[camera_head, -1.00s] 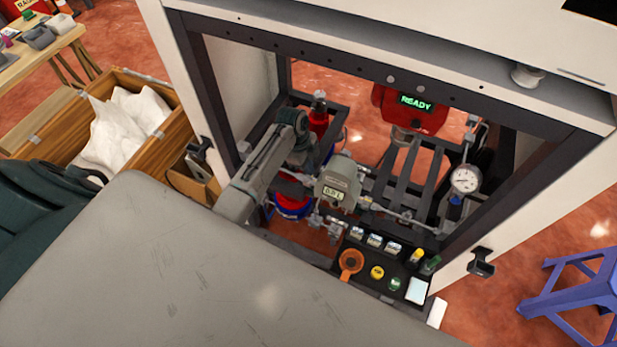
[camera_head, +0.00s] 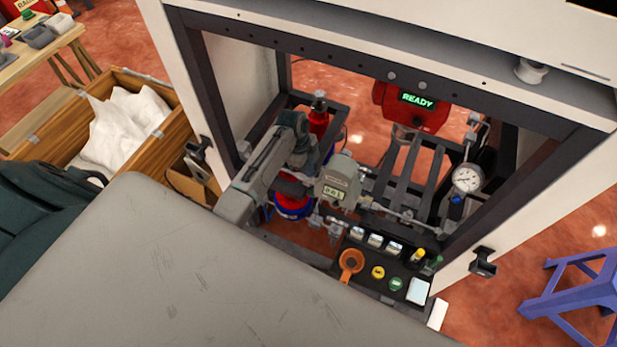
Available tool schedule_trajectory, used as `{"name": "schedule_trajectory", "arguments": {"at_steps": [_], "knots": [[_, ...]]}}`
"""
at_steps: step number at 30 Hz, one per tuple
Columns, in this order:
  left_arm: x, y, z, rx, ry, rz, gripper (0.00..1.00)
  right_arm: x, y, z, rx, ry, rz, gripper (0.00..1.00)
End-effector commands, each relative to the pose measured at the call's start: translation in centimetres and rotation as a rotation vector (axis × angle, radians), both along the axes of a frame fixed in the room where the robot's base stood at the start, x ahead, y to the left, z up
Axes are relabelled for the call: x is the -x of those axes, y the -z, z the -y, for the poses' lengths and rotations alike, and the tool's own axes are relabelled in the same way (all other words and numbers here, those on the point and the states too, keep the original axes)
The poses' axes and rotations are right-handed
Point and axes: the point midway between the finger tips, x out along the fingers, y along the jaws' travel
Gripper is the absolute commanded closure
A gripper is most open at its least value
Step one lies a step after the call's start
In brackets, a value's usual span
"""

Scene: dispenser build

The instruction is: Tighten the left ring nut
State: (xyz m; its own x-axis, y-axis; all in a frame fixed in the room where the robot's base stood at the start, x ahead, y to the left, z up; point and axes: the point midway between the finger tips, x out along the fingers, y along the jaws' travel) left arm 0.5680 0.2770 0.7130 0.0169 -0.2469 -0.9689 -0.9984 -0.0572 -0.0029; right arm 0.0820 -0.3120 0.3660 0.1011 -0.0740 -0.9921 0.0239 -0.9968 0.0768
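My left arm comes into the dispenser frame from the left, and its wrist bends down beside a grey meter housing (camera_head: 340,176) with a small lit display. My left gripper (camera_head: 291,187) is at the lower end of this wrist, above a blue and red round container (camera_head: 292,206). Its fingertips are too dark and covered to tell whether they are open or shut. I cannot make out the left ring nut; the wrist and gripper cover that area. Metal pipe fittings (camera_head: 318,220) show just below the meter. My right gripper is not in view.
A red unit (camera_head: 418,106) with a green READY display is at the back. A pressure gauge (camera_head: 467,179) is at the right. A black panel (camera_head: 363,262) with an orange ring, buttons and switches is in front. Dark frame posts (camera_head: 205,90) bound the opening. A wooden crate (camera_head: 160,150) stands left.

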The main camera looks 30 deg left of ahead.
Motion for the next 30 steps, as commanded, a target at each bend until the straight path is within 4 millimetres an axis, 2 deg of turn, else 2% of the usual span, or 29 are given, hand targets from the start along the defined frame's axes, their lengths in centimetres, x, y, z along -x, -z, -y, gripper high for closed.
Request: {"name": "schedule_trajectory", "arguments": {"at_steps": [30], "knots": [[0.76, 0.39, 0.07, 0.000, 0.000, -0.008, 1.00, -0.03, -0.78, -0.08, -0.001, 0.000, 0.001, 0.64]]}}
